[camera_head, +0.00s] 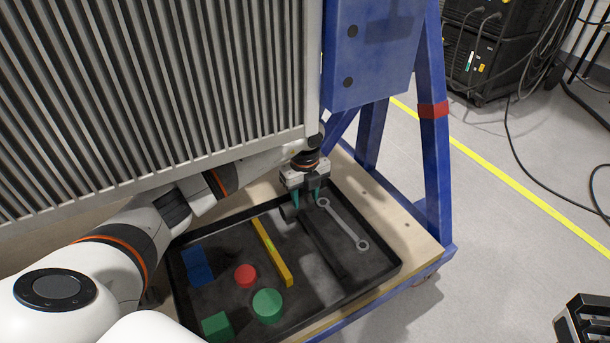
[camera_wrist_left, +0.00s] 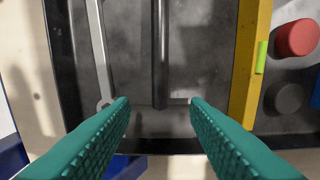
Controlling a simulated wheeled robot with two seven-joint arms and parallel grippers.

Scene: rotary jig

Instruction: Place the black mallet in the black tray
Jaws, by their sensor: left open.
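The black mallet (camera_head: 322,245) lies in the black tray (camera_head: 386,276), its dark handle running from near my left gripper toward the tray's front. In the left wrist view the handle (camera_wrist_left: 160,55) runs straight up the middle. The mallet's head is hard to make out against the dark tray. My left gripper (camera_head: 307,200) is open, pointing down at the tray's far end. In the left wrist view its two green fingers (camera_wrist_left: 160,103) stand apart on either side of the handle's line, with nothing clearly gripped. My right gripper is not seen.
A wrench (camera_head: 343,223) lies right of the mallet and a yellow bar (camera_head: 272,251) left of it. Blue (camera_head: 197,266), red (camera_head: 245,275) and green (camera_head: 267,305) pieces fill the tray's left. A ribbed panel (camera_head: 150,90) hangs above; a blue frame (camera_head: 435,150) stands right.

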